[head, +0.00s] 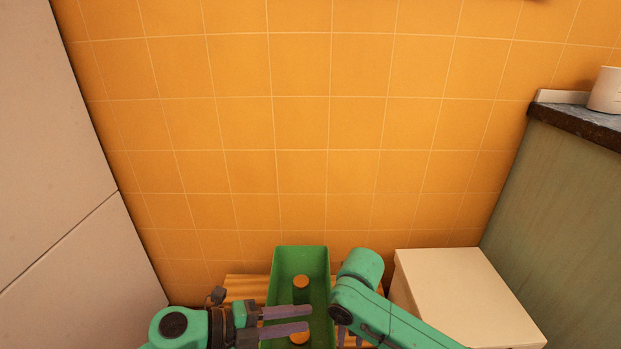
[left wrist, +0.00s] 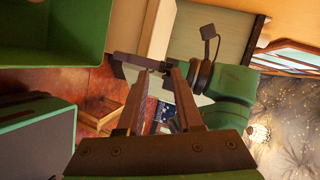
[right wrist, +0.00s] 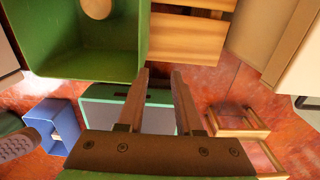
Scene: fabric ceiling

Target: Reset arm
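My left gripper (head: 308,319) reaches in from the left, in front of the lower part of a green box in the head view. Its two purple-grey fingers are apart with nothing between them; the left wrist view (left wrist: 166,72) also shows the gap empty. My right gripper (head: 349,338) points downward just right of the box, partly hidden by my right arm. The right wrist view (right wrist: 160,72) shows its fingers apart and empty. My right arm (left wrist: 225,85) also shows close by in the left wrist view.
The green box (head: 288,254) holds round orange-brown things (head: 301,282). It stands on slatted wood (head: 243,287). A cream box (head: 455,275) is at the right, below a dark-topped counter (head: 580,122). A tiled orange wall (head: 300,130) closes the back. A blue crate (right wrist: 62,120) is on the red floor.

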